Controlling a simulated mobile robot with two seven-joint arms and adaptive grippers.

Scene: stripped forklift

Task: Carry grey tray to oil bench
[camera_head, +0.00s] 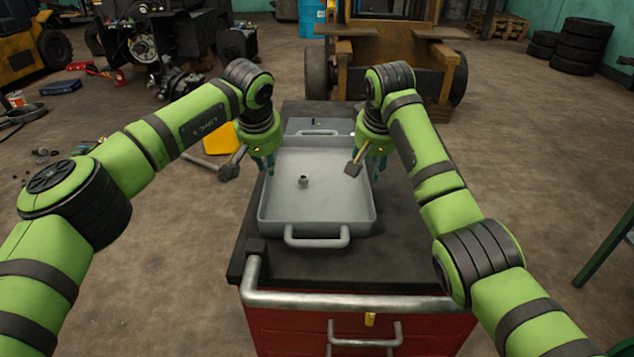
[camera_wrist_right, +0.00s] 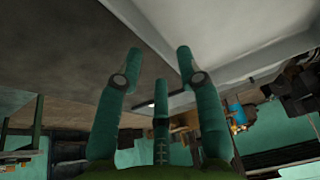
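The grey tray (camera_head: 318,213) lies flat on the black top of a red cart, its looped handles at the near and far ends. A small metal nut-like part (camera_head: 304,181) is inside it. My left gripper (camera_head: 266,165) points down at the tray's left wall, its small fingers seeming apart. My right gripper (camera_head: 376,168) points down at the right wall. In the right wrist view its fingers (camera_wrist_right: 158,60) are spread, with a pale grey surface, likely the tray (camera_wrist_right: 250,45), at the upper right. I cannot tell whether either gripper touches the tray. No oil bench is identifiable.
The red cart (camera_head: 290,330) has a grey push bar (camera_head: 340,301) at its near side. A stripped forklift (camera_head: 392,55) stands behind it. Tires (camera_head: 583,45) are stacked at the back right, and machine parts (camera_head: 150,45) lie at the back left.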

